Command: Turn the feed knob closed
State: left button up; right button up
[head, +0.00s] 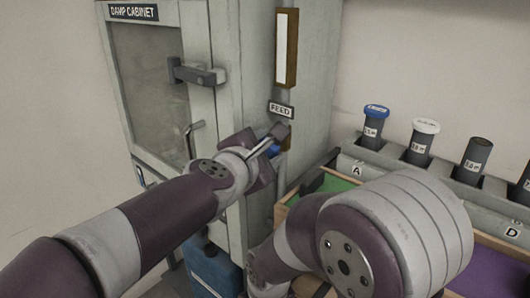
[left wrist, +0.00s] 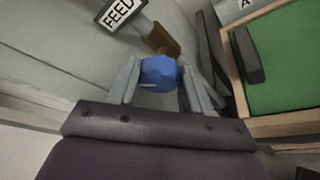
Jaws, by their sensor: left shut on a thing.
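The feed knob (head: 274,150) is blue and sits on the side of the grey cabinet, below the FEED label (head: 281,110). In the head view my left gripper (head: 270,143) reaches it and covers most of it. In the left wrist view the knob (left wrist: 160,72) is faceted, with a pale mark low on its face, and stands between the two fingers of my left gripper (left wrist: 158,80). The gripper is shut on it. A brown mount (left wrist: 161,38) shows behind the knob. My right arm fills the lower right of the head view; its gripper is not visible.
The damp cabinet door (head: 146,85) with its latch (head: 197,73) is at the left. A rack (head: 352,155) with several capped tubes stands at the right. A wooden-edged tray with a green floor (head: 328,183) lies close right of the knob. A blue bin (head: 212,272) is below.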

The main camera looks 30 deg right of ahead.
pick_arm(q)
jog(key=shift+s+f+m+t+h+b, duration=0.15)
jog(key=shift+m+t+h+b, duration=0.35)
jog(key=shift+m+b, duration=1.4)
jog(key=shift+w+f+m+t+h+b, duration=0.1)
jog(key=shift+f+m+t+h+b, duration=0.2)
jog(key=shift+m+t+b, duration=1.5)
jog(key=shift+s+f+m+g+h+b, duration=0.1)
jog(key=shift+f+m+g+h+b, duration=0.6)
jog(key=shift+b, duration=2.3)
jog(key=shift+r+m+y, duration=0.4)
jog(key=shift+r, duration=0.15)
jog(key=o, duration=0.8)
jog(key=shift+c, duration=0.2)
jog(key=v, duration=1.2)
jog(key=shift+s+b, duration=0.25)
jog(key=shift+b, duration=0.05)
